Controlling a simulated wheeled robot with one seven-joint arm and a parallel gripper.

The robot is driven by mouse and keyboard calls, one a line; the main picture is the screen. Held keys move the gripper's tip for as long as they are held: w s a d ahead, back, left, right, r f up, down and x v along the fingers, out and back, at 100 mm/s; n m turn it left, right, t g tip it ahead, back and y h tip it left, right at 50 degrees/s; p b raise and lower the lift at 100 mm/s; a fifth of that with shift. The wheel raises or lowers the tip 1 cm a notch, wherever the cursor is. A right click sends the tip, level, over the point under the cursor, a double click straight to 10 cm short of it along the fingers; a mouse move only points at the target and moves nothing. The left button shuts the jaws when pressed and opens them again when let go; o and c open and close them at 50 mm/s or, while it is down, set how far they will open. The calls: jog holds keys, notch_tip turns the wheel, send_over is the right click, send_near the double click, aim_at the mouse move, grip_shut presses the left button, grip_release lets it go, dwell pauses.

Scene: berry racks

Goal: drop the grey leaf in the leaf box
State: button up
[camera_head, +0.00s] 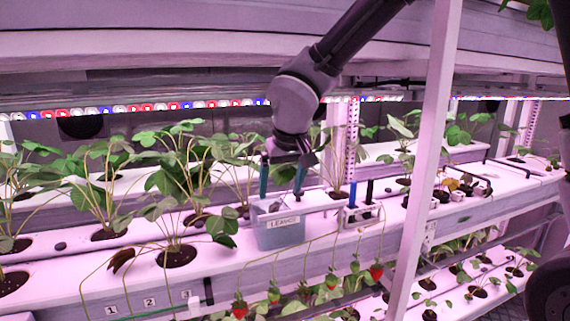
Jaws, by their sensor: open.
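My gripper (282,194) points down, with its two dark fingers spread apart at the mouth of the leaf box. The leaf box (276,238) is a translucent blue-grey container labelled LEAVES, standing on the white growing shelf. I cannot make out a grey leaf between the fingers. The fingers and the box's front wall hide most of the inside, so I cannot tell whether the leaf lies in it. A drooping brownish leaf (122,259) hangs on the left plant near the number labels.
Strawberry plants (176,256) fill the shelf to the left. A small rack with blue-topped tools (361,214) stands right of the box. Red berries (239,308) hang along the front edge. A white post (428,170) rises at the right.

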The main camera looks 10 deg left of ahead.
jog(key=v, duration=1.1)
jog(key=w+d+r+m+t, duration=0.1)
jog(key=w+d+r+m, duration=0.1)
jog(key=d, duration=0.7)
jog(key=w+d+r+m, duration=0.2)
jog(key=d+r, duration=0.1)
jog(key=d, duration=0.6)
jog(key=s+d+m+t, duration=0.1)
jog(key=s+d+m, duration=0.2)
jog(key=d, duration=0.6)
jog(key=s+d+r+m+t, duration=0.1)
jog(key=s+d+m, duration=0.2)
jog(key=d, duration=0.5)
jog(key=shift+d+r+t, duration=0.15)
jog(key=shift+d+t, duration=0.15)
jog(key=shift+d, duration=0.05)
